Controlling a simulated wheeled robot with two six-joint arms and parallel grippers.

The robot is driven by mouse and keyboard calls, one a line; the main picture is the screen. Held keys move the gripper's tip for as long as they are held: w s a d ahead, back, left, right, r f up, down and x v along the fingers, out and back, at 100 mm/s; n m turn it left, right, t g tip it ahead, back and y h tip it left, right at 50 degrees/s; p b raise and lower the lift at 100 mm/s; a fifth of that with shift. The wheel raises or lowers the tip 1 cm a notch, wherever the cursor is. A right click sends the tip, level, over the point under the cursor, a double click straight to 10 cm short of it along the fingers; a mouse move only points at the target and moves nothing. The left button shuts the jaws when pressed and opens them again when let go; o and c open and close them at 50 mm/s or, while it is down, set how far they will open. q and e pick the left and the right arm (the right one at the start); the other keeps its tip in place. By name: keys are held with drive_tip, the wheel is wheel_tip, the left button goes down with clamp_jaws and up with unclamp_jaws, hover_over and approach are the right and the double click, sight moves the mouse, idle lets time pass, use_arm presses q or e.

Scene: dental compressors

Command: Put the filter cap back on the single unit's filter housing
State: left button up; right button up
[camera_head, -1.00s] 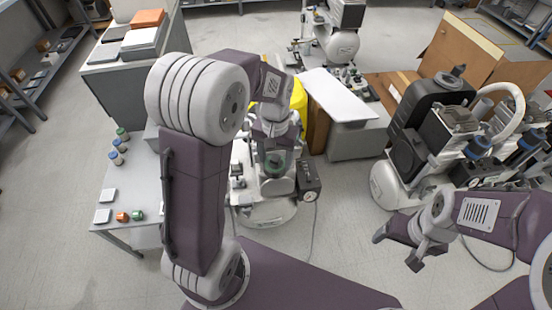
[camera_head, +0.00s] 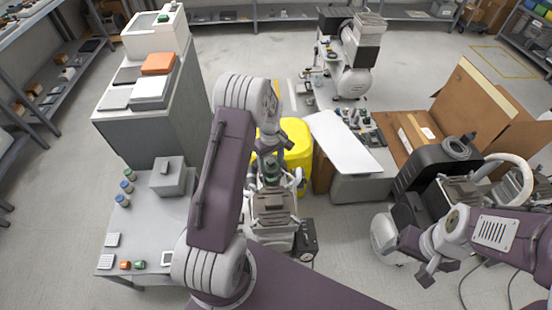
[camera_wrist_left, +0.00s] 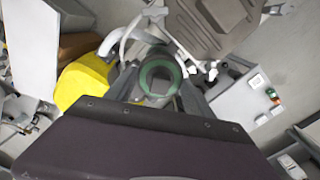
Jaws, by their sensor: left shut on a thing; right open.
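My left gripper (camera_head: 268,152) is above the single unit and shut on a green filter cap (camera_head: 271,168). In the left wrist view the cap shows as a green ring (camera_wrist_left: 160,75) beside the unit's grey finned head (camera_wrist_left: 222,18). The single unit (camera_head: 271,207) stands on the floor below, partly hidden by my left arm. Its filter housing is hidden or too small to make out, so I cannot tell whether the cap touches it. My right gripper (camera_head: 428,268) is open and empty at the right, before the large black compressor.
A yellow container (camera_head: 297,150) stands just behind the unit, with a grey bench (camera_head: 352,188) to its right. A grey table (camera_head: 145,225) with bottles and small blocks is at the left. A black compressor (camera_head: 432,172) stands at the right.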

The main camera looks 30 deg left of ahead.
sight(271, 170)
use_arm(q)
drive_tip(key=shift+w+f, duration=0.1)
drive_tip(key=shift+f, duration=0.05)
drive_tip(key=shift+s, duration=0.2)
drive_tip(key=shift+d, duration=0.1)
wheel_tip(271, 170, down, 5)
drive_tip(key=b, duration=0.4)
drive_tip(key=shift+r, duration=0.2)
drive_tip(key=shift+f+b, duration=0.5)
drive_tip(key=shift+f, duration=0.25)
drive_tip(key=shift+r+p, duration=0.1)
drive_tip(key=shift+p, duration=0.25)
drive_tip(key=shift+f, duration=0.2)
idle(0.5)
idle(0.4)
